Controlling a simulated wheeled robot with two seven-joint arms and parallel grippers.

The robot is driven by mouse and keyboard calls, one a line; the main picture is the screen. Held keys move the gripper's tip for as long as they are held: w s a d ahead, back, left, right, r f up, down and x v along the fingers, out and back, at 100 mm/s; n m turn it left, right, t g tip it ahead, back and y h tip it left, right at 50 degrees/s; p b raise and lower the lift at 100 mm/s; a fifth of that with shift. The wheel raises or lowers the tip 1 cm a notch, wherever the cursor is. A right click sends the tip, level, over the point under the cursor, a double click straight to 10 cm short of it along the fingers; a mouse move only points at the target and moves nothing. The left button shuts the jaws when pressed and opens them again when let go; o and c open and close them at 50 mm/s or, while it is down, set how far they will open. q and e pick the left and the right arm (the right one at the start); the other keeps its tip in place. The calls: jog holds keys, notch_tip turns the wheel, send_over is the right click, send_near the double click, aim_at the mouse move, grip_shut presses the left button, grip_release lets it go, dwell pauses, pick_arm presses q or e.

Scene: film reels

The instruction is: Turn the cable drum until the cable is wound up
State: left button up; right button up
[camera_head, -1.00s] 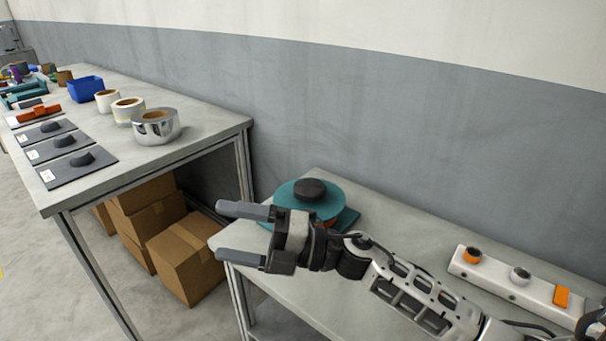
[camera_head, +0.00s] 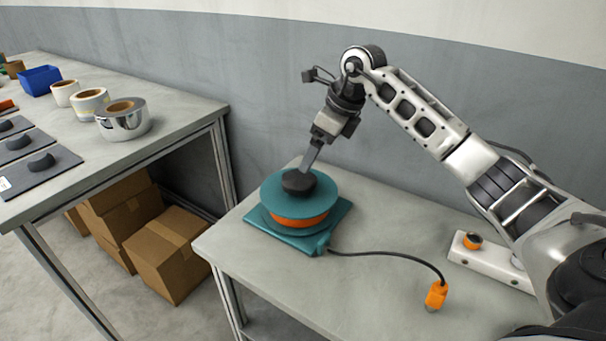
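The cable drum (camera_head: 277,203) is a teal reel with orange cable wound between its flanges, on a teal base (camera_head: 337,209) on the right table. A black knob (camera_head: 299,182) sits on its top. A black length of cable (camera_head: 388,254) runs from the base across the table to an orange plug (camera_head: 436,296). My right gripper (camera_head: 306,168) points down at the knob, its fingers at the knob's top edge. I see the fingers edge-on, so their opening and any grip on the knob cannot be told. My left gripper is out of view.
A white power strip (camera_head: 487,262) lies at the right of the table (camera_head: 375,205), partly behind my arm. The left table (camera_head: 185,140) holds tape rolls (camera_head: 122,120), a blue bin (camera_head: 41,80) and dark plates with knobs. Cardboard boxes (camera_head: 165,250) stand below it.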

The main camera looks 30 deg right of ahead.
aim_at(302, 178)
jog(key=x, duration=0.9)
jog(key=shift+a+f, duration=0.1)
jog(key=c, duration=1.4)
jog(key=shift+w, duration=0.1)
jog(key=shift+n, duration=0.3)
